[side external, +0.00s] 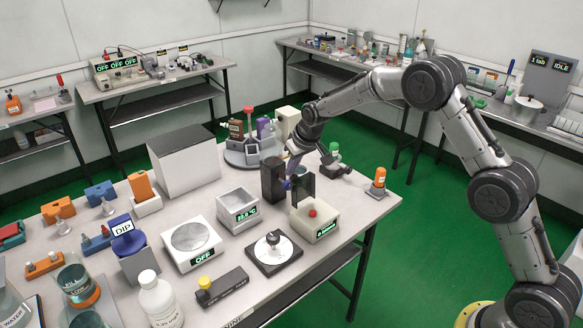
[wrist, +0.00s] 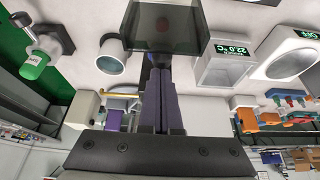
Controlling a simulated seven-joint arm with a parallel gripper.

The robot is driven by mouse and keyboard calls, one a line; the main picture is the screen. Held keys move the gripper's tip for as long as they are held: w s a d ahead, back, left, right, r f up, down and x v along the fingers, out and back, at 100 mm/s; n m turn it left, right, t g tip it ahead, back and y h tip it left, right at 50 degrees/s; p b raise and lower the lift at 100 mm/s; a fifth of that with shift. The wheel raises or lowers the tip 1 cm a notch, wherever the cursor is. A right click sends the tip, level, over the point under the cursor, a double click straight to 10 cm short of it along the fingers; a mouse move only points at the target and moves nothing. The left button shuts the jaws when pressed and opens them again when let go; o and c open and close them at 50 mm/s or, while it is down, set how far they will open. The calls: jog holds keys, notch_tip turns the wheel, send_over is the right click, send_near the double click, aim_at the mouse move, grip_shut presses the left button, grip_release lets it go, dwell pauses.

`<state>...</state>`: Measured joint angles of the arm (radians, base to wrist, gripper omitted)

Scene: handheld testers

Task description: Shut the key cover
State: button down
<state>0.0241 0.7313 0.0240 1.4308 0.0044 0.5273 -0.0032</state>
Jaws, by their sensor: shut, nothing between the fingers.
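The key cover (side external: 304,188) appears to be the dark, see-through panel standing raised behind the white box with the red button (side external: 312,211). In the wrist view, the cover (wrist: 190,30) fills the top middle, and the red button shows dimly through it. My gripper (side external: 291,181) is shut and empty, low behind the cover in the side view. In the wrist view, the closed fingers (wrist: 161,75) point at the cover's lower edge. I cannot tell whether they touch it. The cover's hinge is not clear.
A dark upright block (side external: 270,180) stands just left of my gripper. A bath with a temperature display (side external: 238,210) is to the left, and a black-based dial device (side external: 273,252) is in front. A green-capped item (side external: 334,152) and an orange-topped one (side external: 379,180) stand to the right.

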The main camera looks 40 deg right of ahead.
jog(key=shift+s+r+t, duration=0.15)
jog(key=shift+s+t, duration=0.3)
jog(key=shift+t, duration=0.15)
